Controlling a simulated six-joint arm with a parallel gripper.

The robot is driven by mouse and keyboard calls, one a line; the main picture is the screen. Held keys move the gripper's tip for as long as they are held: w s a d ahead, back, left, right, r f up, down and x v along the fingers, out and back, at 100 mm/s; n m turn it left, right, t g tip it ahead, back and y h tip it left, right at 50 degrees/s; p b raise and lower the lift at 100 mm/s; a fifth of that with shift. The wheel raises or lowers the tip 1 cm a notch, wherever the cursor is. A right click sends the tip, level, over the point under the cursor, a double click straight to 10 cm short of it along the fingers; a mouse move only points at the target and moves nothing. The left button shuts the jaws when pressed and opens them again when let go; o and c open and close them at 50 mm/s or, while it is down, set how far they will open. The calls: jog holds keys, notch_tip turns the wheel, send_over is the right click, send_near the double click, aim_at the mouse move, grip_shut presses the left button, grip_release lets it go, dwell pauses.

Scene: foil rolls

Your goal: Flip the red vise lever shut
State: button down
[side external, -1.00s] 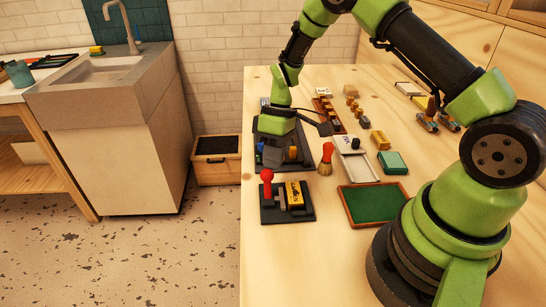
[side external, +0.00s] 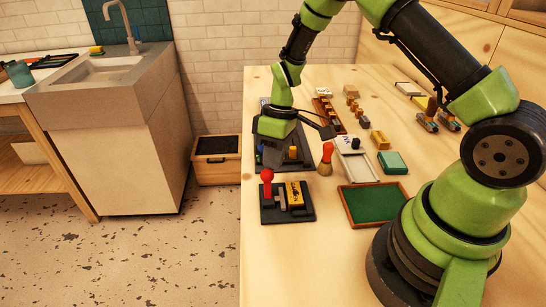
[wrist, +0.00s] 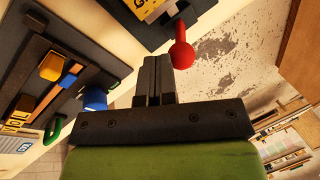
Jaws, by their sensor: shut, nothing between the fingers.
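The red vise lever (side external: 267,177) stands upright at the left of the dark vise (side external: 272,214), which holds a yellow block (side external: 295,193) with dark lettering. In the wrist view the lever's round red knob (wrist: 182,54) is just right of my fingertips (wrist: 154,62), and part of the vise (wrist: 168,40) shows at the top. The fingers are together and empty. They look close to the knob, but I cannot tell whether they touch it. In the side view my gripper is behind the vise, over a dark fixture, and its fingertips are hard to make out.
A dark fixture (side external: 266,168) with yellow and blue parts lies behind the vise. A red-handled brush (side external: 326,158) stands to its right. A green-topped tray (side external: 372,203) lies right of the vise. The table's left edge is close to the vise.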

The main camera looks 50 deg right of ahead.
jog(key=shift+s+a+r+t+h, duration=0.4)
jog(key=shift+s+a+t+h, duration=0.1)
jog(key=shift+s+t+h, duration=0.15)
jog(key=shift+s+a+r, duration=0.25)
jog(key=shift+s+a, duration=0.5)
jog(key=shift+a, duration=0.1)
jog(key=shift+s+a, duration=0.65)
jog(key=shift+a, duration=0.05)
jog(key=shift+r, duration=0.1)
jog(key=shift+r, duration=0.7)
